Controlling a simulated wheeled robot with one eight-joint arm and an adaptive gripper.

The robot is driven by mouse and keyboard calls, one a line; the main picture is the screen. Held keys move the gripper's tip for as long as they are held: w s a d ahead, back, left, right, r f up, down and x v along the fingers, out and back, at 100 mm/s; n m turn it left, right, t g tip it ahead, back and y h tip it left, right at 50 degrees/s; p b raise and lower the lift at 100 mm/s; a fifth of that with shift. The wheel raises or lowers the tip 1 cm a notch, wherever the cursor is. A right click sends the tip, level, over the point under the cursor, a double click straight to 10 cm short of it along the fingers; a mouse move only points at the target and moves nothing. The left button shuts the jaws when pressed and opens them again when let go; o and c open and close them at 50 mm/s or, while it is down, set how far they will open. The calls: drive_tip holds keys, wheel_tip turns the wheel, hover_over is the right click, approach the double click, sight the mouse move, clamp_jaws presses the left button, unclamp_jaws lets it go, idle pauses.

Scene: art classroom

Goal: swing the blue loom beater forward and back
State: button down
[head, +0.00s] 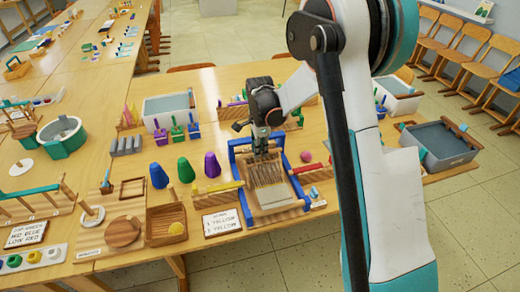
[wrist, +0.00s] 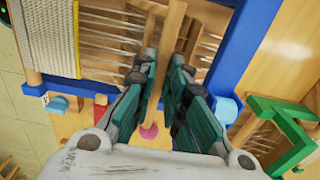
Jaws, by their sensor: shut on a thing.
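The blue loom (head: 243,198) stands on the table in the middle of the head view, with pale warp threads and a woven patch (wrist: 50,40) at one end. Its blue frame (wrist: 232,55) also shows in the wrist view. My gripper (head: 262,150) is over the loom's far part. In the wrist view, my gripper (wrist: 164,65) is shut on a narrow wooden bar (wrist: 170,38), which looks like the beater and runs across the threads between the fingers. In the head view my gripper hides much of this bar.
A pink ball (head: 306,157) lies right of the loom. A lettered card (head: 221,222) and a yellow-handled wooden tool (head: 218,188) are on its left. Purple (head: 212,165), green and blue cones stand further left. A grey tray (head: 440,143) is at the right.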

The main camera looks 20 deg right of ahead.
drive_tip(key=c, duration=1.7)
unclamp_jaws()
drive_tip(key=shift+w+f, duration=0.1)
drive_tip(key=shift+w, duration=0.35)
drive_tip(key=shift+o, duration=0.5)
drive_tip(key=shift+w+f, duration=0.15)
